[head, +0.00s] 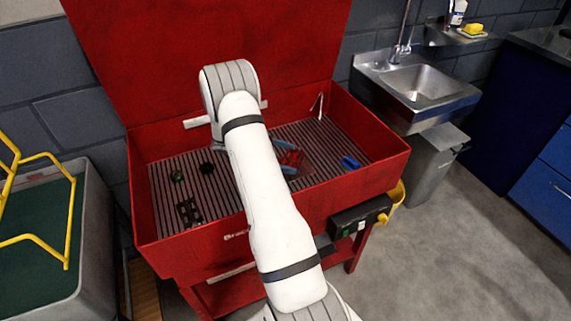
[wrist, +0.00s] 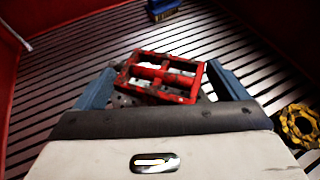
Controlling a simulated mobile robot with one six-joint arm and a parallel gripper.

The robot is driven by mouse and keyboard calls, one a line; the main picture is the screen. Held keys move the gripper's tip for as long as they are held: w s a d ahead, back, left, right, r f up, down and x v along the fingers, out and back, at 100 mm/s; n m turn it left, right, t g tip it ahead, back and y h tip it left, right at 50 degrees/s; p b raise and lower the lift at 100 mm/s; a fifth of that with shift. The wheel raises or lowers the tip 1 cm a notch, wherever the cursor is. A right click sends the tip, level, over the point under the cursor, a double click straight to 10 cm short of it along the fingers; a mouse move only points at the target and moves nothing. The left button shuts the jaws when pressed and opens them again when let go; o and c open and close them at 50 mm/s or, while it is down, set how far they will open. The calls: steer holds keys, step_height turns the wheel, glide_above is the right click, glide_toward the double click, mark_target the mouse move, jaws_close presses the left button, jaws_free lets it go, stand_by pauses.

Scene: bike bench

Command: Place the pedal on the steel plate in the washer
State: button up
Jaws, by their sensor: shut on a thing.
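The red pedal (wrist: 160,75) is an open cage with worn dark edges, held between the two blue fingers of my gripper (wrist: 166,88). In the head view, the pedal (head: 291,158) and my gripper (head: 288,158) show just right of my white arm, over the washer floor. A dark grey plate with holes (wrist: 123,100) shows partly under the pedal in the wrist view; the pedal and gripper hide much of it. I cannot tell whether the pedal touches it. The red washer (head: 395,150) stands open with a dark slatted floor.
A blue object (head: 350,162) lies toward the washer's right side. A green part (head: 177,176), a round black part (head: 206,168) and a dark flat part (head: 188,212) lie on the left. A yellow toothed part (wrist: 300,126) lies right of my gripper in the wrist view.

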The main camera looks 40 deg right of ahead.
steer(key=shift+f, duration=1.4)
steer(key=shift+f, duration=0.15)
steer(key=o, duration=0.7)
steer(key=shift+o, duration=0.2)
